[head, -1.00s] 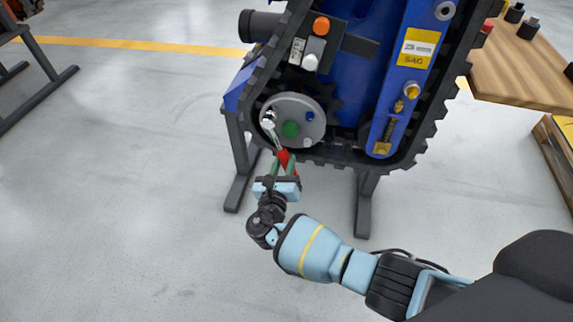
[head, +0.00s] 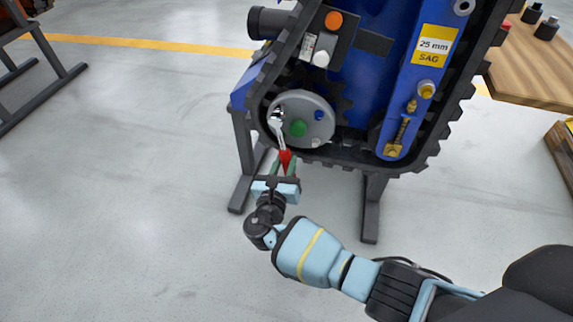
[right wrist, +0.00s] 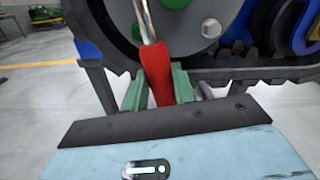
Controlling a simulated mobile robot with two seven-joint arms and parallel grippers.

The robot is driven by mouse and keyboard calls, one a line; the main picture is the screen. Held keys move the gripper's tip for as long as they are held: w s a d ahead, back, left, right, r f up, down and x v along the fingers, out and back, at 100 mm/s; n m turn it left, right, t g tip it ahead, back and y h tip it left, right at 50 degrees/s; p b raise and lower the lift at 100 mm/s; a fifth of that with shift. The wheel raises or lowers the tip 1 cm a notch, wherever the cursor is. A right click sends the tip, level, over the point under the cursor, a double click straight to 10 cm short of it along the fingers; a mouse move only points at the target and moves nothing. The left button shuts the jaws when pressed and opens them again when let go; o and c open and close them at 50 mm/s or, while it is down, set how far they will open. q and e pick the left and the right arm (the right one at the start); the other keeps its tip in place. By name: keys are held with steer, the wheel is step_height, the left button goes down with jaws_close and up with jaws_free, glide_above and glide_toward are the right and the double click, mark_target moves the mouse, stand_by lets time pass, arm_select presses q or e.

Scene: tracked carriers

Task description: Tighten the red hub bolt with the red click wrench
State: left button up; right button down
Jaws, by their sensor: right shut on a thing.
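The red click wrench (head: 285,159) has a red grip and a silver shaft and head. Its head (head: 276,116) lies over the left side of the grey round hub (head: 318,104) and covers what is under it. No red bolt shows; I see a green bolt (head: 298,128), a blue bolt (head: 319,115) and a pale one (head: 316,142) on the hub. My right gripper (head: 284,172) is shut on the wrench's red grip below the hub. In the right wrist view the red grip (right wrist: 157,72) stands between the green fingers (right wrist: 158,88). My left gripper is not in view.
The blue tracked carrier (head: 365,75) stands on dark stands (head: 370,208), with a black track around the hub. A yellow 25 mm SAG label (head: 434,46) is on its frame. A wooden table (head: 535,60) with dark-topped items is at right.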

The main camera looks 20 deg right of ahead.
steer(key=shift+r, duration=0.2)
steer(key=shift+s+d+r+n+p, duration=0.25)
steer(key=shift+d+n+p, duration=0.15)
steer(key=shift+p, duration=0.25)
steer(key=shift+s+d+f, duration=0.1)
steer(key=shift+d+f, duration=0.05)
steer(key=shift+n+p, duration=0.3)
steer(key=shift+s+d+r+n+p, duration=0.2)
steer(key=shift+s+d+n+p, duration=0.15)
steer(key=shift+d+n+p, duration=0.25)
steer(key=shift+s+d+r+n+p, duration=0.35)
steer(key=shift+d+n+p, duration=0.15)
steer(key=shift+p, duration=0.4)
